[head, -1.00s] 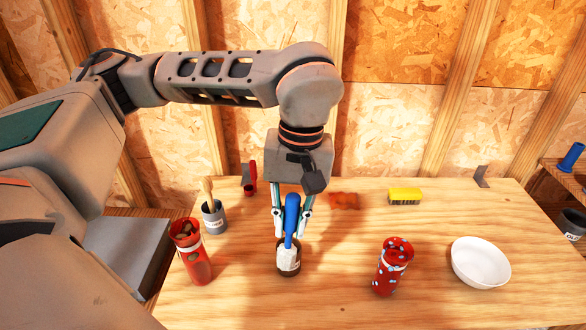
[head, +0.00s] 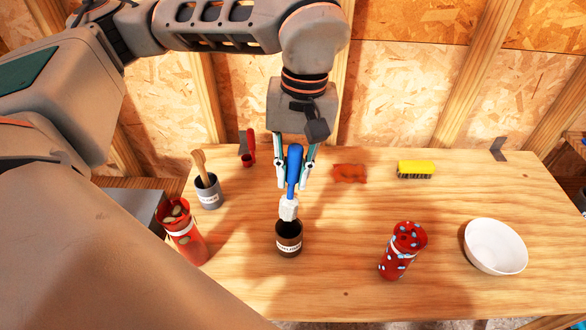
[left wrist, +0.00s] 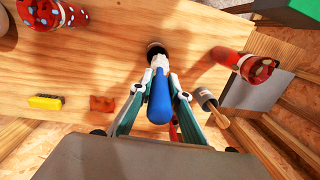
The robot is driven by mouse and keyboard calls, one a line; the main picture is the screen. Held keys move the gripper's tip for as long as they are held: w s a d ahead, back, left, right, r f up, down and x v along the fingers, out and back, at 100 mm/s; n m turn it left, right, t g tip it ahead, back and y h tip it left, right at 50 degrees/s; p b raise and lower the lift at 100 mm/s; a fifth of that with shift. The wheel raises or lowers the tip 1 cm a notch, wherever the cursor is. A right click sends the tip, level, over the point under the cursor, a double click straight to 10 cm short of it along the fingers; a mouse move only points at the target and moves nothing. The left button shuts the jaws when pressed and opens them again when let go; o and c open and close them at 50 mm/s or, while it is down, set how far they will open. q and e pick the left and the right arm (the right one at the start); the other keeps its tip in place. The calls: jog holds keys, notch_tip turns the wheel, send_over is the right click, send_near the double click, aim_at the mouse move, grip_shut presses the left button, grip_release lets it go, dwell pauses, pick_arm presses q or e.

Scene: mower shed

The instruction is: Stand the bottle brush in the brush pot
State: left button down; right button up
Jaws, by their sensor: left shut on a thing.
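The bottle brush has a blue handle (head: 295,165) and a white head (head: 289,208); it also shows in the left wrist view (left wrist: 159,100). My left gripper (head: 295,186) is shut on the handle and holds the brush nearly upright, head down. A dark brown pot with a white label (head: 289,246), seemingly the brush pot, stands on the table under the head. The head's lower end overlaps the pot's far rim in the head view; I cannot tell whether it is inside or above. The pot is partly hidden behind the brush in the left wrist view (left wrist: 154,48).
A grey pot with a wooden-handled tool (head: 208,193) and a red container (head: 185,236) stand left. A red spotted container (head: 401,252) and white bowl (head: 495,247) stand right. Behind lie an orange-brown cloth (head: 350,173), yellow brush (head: 416,168) and red object (head: 248,150). The middle front is clear.

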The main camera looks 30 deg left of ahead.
aim_at(294, 198)
pick_arm(q)
notch_tip(294, 198, down, 3)
jog(key=shift+f+b, duration=0.15)
jog(key=shift+b, duration=0.95)
jog(key=shift+f+b, duration=1.75)
jog(key=shift+f, duration=1.55)
jog(key=c, duration=1.8)
grip_release()
jog(key=shift+c, duration=0.2)
